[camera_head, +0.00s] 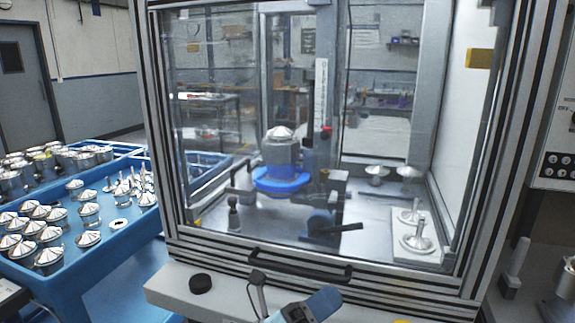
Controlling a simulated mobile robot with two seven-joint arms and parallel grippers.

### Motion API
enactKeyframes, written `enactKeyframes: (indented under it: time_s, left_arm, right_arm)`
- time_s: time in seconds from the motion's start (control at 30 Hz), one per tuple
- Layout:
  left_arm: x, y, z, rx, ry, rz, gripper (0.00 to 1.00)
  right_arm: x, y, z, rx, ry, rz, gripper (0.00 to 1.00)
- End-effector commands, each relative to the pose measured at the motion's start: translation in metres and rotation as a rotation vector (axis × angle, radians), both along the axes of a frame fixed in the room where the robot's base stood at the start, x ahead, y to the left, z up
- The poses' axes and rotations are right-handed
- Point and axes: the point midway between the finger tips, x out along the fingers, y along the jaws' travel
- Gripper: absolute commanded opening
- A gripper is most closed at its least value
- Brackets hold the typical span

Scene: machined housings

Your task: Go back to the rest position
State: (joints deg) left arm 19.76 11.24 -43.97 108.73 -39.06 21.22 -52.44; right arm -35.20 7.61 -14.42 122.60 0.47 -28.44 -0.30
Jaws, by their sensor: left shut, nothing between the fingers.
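My left gripper (259,279) shows at the bottom centre, in front of the glass cabinet (300,262). My right gripper is not in view. Inside the cabinet a silver machined housing (281,150) sits upright on a blue ring-shaped holder (281,180).
A blue tray (80,270) with several silver housings stands at the left. A black round knob (200,283) is on the cabinet's front ledge. Several metal parts stand inside the cabinet at the right. A grey post (516,262) stands at the lower right.

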Motion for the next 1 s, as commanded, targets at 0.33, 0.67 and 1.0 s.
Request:
enactKeyframes:
  time_s: [0.33, 0.67, 1.0]
  left_arm:
    - [-0.002, 0.121, -0.149, -0.504, 1.125, 0.162, 0.00]
    - [-0.086, 0.209, -0.278, -0.979, 1.830, 0.334, 0.00]
    - [-0.148, 0.246, -0.299, -1.236, 2.104, 0.447, 0.00]
  right_arm:
    - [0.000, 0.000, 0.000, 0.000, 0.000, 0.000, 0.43]
    - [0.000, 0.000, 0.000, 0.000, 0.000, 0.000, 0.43]
    - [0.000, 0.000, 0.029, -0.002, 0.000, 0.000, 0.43]
